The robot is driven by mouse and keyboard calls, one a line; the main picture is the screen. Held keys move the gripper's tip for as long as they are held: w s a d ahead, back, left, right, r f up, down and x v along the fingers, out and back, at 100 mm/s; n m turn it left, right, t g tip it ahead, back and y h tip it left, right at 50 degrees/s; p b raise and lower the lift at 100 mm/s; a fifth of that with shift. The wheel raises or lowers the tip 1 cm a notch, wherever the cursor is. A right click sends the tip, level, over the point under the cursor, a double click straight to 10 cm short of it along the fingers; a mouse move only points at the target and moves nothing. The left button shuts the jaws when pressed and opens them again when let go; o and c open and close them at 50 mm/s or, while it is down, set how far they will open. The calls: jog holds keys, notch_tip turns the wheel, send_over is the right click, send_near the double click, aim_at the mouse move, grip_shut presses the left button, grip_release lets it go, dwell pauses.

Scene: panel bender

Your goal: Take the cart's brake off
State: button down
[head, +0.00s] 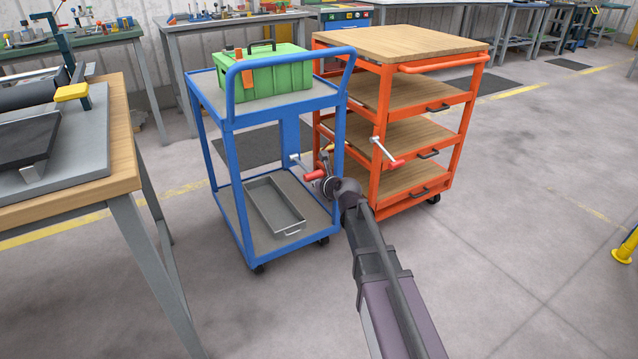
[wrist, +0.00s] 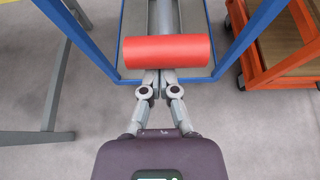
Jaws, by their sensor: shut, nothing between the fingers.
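The blue cart (head: 238,195) stands in the middle of the head view. A lever with a red handle (head: 314,175) sticks out from its right side, on a grey arm (head: 298,161). My gripper (head: 325,176) is beside this handle. In the wrist view the red handle (wrist: 168,50) lies crosswise just ahead of my gripper (wrist: 158,76). The fingers are shut together with nothing between them, and their tips meet the handle's near edge in the picture. I cannot tell whether they touch it.
A green toolbox (head: 275,76) sits on the blue cart's top and a grey tray (head: 273,205) on its lower shelf. An orange cart (head: 420,67) with its own red-handled lever (head: 386,152) stands close on the right. A workbench (head: 122,135) is at left.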

jog(key=r+p, duration=0.4)
jog(key=r, duration=0.1)
jog(key=shift+w+d, duration=0.2)
jog(key=shift+w, duration=0.2)
jog(key=shift+w+a+p, duration=0.1)
jog(key=shift+w+p, duration=0.05)
jog(key=shift+p, duration=0.2)
jog(key=shift+s+f+b, duration=0.5)
jog(key=shift+f+b, duration=0.1)
jog(key=shift+b, duration=0.2)
jog(key=r+p+v, duration=0.1)
jog(key=p+v, duration=0.4)
jog(key=v, duration=0.4)
jog(key=shift+r+p, duration=0.35)
jog(key=shift+p, duration=0.05)
jog(key=shift+w, duration=0.1)
